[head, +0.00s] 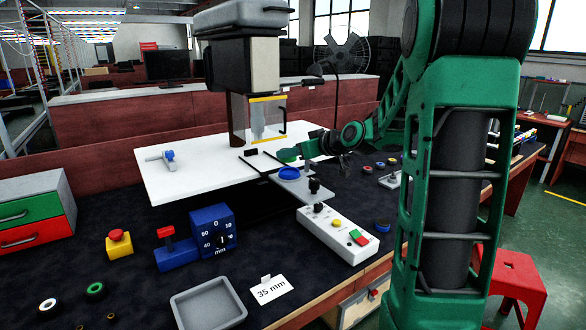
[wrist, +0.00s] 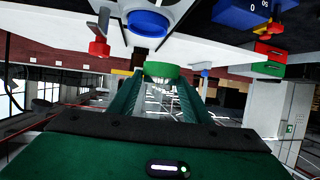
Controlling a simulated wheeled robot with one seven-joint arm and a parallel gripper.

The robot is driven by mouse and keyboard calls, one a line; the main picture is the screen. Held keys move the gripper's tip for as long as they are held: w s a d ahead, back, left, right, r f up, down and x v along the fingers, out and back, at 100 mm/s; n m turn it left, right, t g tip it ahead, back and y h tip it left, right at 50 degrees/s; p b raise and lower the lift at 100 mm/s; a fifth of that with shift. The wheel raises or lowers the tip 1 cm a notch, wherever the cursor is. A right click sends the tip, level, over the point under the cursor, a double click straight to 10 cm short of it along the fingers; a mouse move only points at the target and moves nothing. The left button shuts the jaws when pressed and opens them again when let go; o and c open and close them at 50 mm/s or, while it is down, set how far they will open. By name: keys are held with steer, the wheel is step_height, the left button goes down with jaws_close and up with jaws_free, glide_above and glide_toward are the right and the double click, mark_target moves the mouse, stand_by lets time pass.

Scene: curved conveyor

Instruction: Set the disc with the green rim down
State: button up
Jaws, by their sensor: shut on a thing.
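My gripper (head: 304,149) is shut on the disc with the green rim (head: 287,155), near the middle of the head view. In the wrist view the disc's green side (wrist: 161,70) shows between the tips of my two fingers. The disc is close to a blue round piece (head: 290,173) on a grey plate, which also shows in the wrist view (wrist: 148,23). The disc appears above and behind the blue piece in the head view, apart from it. Its inner face is hidden.
A machine with a clear guard (head: 266,117) stands behind on a white board (head: 190,180). A control box (head: 338,234) with buttons is in front. A grey tray (head: 208,305), a blue dial box (head: 214,231) and another green-ringed round piece (head: 95,290) are on the dark bench.

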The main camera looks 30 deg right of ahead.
steer(key=w+d+f, duration=0.1)
steer(key=w+f, duration=0.1)
steer(key=w+d+f, duration=0.1)
steer(key=w, duration=0.1)
steer(key=shift+d, duration=0.3)
step_height(320, 180, down, 4)
steer(key=shift+s+r, duration=0.1)
steer(key=shift+r, duration=0.05)
steer(key=shift+c, duration=1.1)
steer(key=o, duration=1.3)
steer(key=shift+f, duration=0.25)
steer(key=shift+r, duration=0.15)
steer(key=shift+s+d+r, duration=0.1)
steer(key=shift+s, duration=0.15)
steer(key=v, duration=1.1)
steer(key=shift+s+r, duration=0.1)
steer(key=shift+s, duration=0.1)
